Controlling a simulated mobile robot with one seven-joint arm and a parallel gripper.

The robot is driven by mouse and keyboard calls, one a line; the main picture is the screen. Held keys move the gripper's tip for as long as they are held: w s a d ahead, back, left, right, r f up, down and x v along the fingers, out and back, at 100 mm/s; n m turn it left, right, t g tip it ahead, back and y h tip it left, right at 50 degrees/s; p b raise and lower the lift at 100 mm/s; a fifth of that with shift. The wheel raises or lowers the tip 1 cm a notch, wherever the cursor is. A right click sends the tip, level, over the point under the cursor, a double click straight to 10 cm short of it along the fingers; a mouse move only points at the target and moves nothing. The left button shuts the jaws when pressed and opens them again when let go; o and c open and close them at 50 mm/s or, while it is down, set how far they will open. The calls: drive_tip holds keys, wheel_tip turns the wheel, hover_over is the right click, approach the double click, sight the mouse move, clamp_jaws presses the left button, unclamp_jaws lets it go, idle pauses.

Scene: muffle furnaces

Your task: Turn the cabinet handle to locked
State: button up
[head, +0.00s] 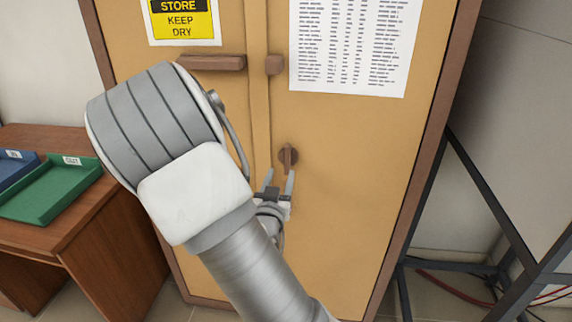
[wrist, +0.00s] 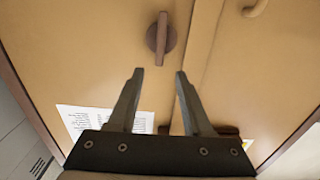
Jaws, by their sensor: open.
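The tan cabinet (head: 340,200) has a small brown turn handle (head: 288,157) on its right door, close to the seam between the doors. The handle is a round base with a narrow grip that stands upright in the picture. It also shows at the top of the wrist view (wrist: 161,37), with its grip upright there too. My gripper (head: 280,174) is just below the handle in the head view. In the wrist view its two dark fingers (wrist: 160,72) are spread and empty, with their tips short of the handle. Any contact is not visible.
A brown bar (head: 210,62) and a small brown block (head: 274,65) stick out above the handle. A printed list (head: 350,45) and a yellow sign (head: 183,18) are on the doors. A wooden desk (head: 115,235) with a green tray (head: 50,190) stands left; a dark metal frame (head: 495,190) stands right.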

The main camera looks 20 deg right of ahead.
sight(287, 155)
drive_tip(key=x, duration=0.9)
drive_tip(key=shift+d, duration=0.1)
clamp_jaws()
